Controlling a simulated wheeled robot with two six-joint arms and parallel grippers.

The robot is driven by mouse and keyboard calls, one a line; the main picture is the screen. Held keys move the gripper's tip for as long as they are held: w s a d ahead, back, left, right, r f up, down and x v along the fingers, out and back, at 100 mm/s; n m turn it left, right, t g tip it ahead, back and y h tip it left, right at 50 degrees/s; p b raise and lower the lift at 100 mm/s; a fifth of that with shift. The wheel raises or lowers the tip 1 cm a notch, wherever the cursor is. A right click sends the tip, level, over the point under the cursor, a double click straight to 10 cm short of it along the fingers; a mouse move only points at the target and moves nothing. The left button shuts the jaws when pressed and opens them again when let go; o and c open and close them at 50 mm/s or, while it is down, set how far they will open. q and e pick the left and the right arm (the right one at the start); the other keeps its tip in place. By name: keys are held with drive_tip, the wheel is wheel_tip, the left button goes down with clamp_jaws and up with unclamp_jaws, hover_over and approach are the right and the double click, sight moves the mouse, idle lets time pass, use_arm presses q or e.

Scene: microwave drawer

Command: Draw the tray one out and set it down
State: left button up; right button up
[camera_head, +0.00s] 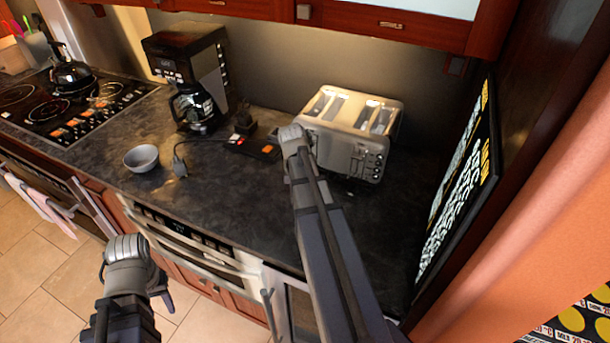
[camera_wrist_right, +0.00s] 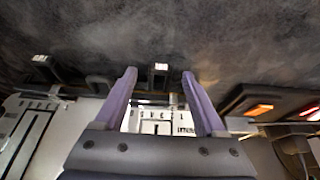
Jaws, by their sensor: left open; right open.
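No tray can be made out in either view. A built-in steel appliance drawer front (camera_head: 190,245) with a long bar handle sits under the counter and looks closed. My left gripper (camera_head: 150,283) is low at the left, in front of the cabinets and apart from the drawer handle. It is open, partly hidden by its own wrist. My right arm reaches up over the counter in the head view, its gripper hidden there. In the right wrist view my right gripper (camera_wrist_right: 162,92) is open, two purple fingers apart with nothing seen held between them.
A silver toaster (camera_head: 350,130) stands beside my right arm. A coffee maker (camera_head: 190,75), grey bowl (camera_head: 141,158) and stove (camera_head: 65,105) with a kettle (camera_head: 70,72) are farther left. A dark framed sign (camera_head: 460,190) bounds the right. The counter's front middle is mostly clear.

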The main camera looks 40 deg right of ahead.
drive_tip(key=shift+c, duration=0.2)
clamp_jaws()
idle(0.3)
idle(0.6)
idle(1.2)
drive_tip(key=shift+s+a, duration=0.1)
